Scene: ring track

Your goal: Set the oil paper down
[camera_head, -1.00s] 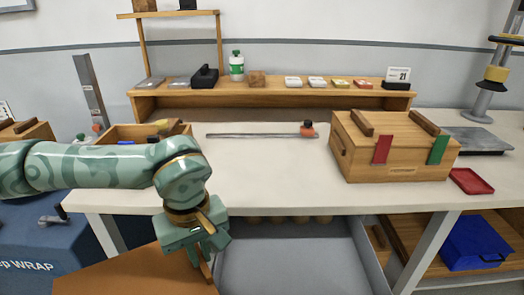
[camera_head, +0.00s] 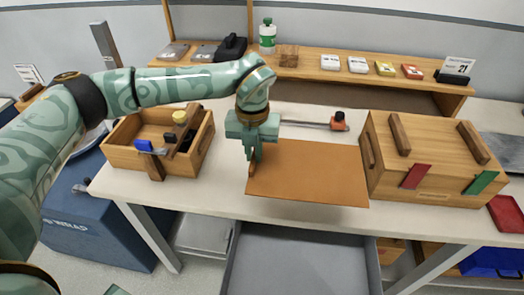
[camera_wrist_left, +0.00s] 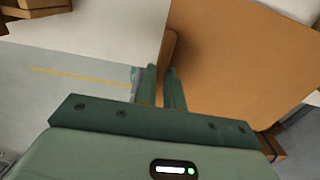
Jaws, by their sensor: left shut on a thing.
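The oil paper is a flat, stiff-looking orange-brown sheet (camera_head: 312,178) over the white worktop, between the open wooden box and the lidded wooden box. My left gripper (camera_head: 251,170) is shut on its left edge. The sheet's front edge reaches near the front edge of the worktop. I cannot tell whether the sheet touches the worktop. In the left wrist view the sheet (camera_wrist_left: 235,60) extends to the right from the fingers (camera_wrist_left: 160,85). My right gripper is not in view.
The lidded wooden box (camera_head: 425,150) with red and green tags stands close to the sheet's right side. An open wooden box (camera_head: 125,158) with tools is on the left. A rod with a red-orange end (camera_head: 338,122) lies behind the sheet. An open grey drawer (camera_head: 300,260) is below.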

